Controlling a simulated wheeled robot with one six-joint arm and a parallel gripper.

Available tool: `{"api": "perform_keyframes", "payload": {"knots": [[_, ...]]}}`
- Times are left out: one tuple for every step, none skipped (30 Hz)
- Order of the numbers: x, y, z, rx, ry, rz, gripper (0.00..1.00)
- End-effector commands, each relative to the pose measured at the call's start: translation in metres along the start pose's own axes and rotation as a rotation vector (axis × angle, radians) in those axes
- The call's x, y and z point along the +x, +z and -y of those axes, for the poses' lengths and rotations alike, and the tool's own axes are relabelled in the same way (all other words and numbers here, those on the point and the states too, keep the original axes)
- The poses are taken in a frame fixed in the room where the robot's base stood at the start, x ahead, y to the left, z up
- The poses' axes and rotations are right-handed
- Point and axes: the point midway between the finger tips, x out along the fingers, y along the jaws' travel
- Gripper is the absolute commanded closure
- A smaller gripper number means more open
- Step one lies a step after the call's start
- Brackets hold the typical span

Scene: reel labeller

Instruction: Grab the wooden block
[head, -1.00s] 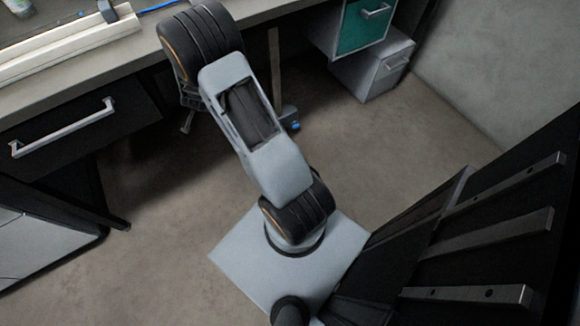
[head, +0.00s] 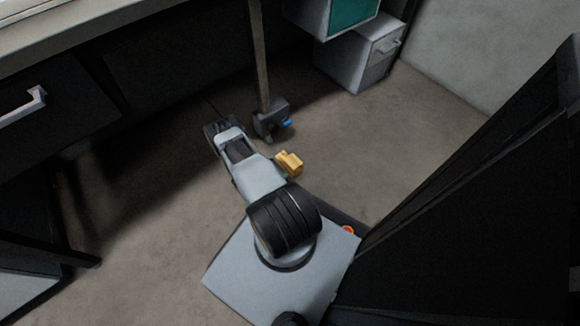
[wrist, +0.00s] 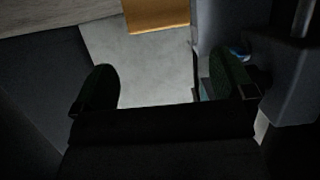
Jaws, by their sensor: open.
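The wooden block (head: 289,163) shows in the head view as a small yellow-orange piece on the right of my lowered arm, in front of the table leg. In the wrist view, an orange-tan face (wrist: 157,14), which looks like the block, is cut off by the top edge. My gripper (wrist: 165,85) is open in the wrist view, its dark fingers wide apart with nothing between them. The block is beyond the fingertips, apart from them. In the head view my gripper is mostly hidden behind my arm.
A table leg (head: 258,60) with a dark foot and blue knob (head: 287,122) stands close beyond the block. The desk (head: 90,32) overhangs at upper left. A grey drawer cabinet (head: 360,62) stands at upper right. Open floor (head: 150,210) lies left of my arm.

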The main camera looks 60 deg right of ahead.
Motion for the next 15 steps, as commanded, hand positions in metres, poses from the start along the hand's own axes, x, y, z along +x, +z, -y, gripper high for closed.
{"api": "perform_keyframes", "payload": {"knots": [[0.011, 0.003, -0.001, 0.003, 0.004, 0.000, 0.00], [0.017, 0.003, 0.000, 0.002, 0.003, 0.000, 0.00], [0.023, 0.002, 0.000, 0.002, 0.003, 0.001, 0.00], [0.028, 0.002, 0.000, 0.001, 0.002, 0.001, 0.00], [0.033, 0.002, 0.000, 0.001, 0.002, 0.001, 0.00], [0.038, 0.002, 0.001, 0.001, 0.001, 0.001, 0.00], [0.041, 0.002, 0.001, 0.001, 0.000, 0.001, 0.00], [0.044, 0.002, 0.001, 0.001, 0.000, 0.001, 0.00], [0.048, 0.001, 0.001, 0.001, 0.000, 0.001, 0.00], [0.050, 0.001, 0.001, 0.001, -0.001, 0.002, 0.00], [0.052, 0.001, 0.001, 0.001, -0.001, 0.002, 0.00], [0.054, 0.000, 0.001, 0.000, -0.001, 0.002, 0.00], [0.055, 0.000, 0.001, 0.000, -0.001, 0.002, 0.00], [0.056, 0.000, 0.001, 0.000, -0.001, 0.002, 0.00], [0.058, 0.000, 0.001, 0.000, 0.000, 0.002, 0.00]]}}
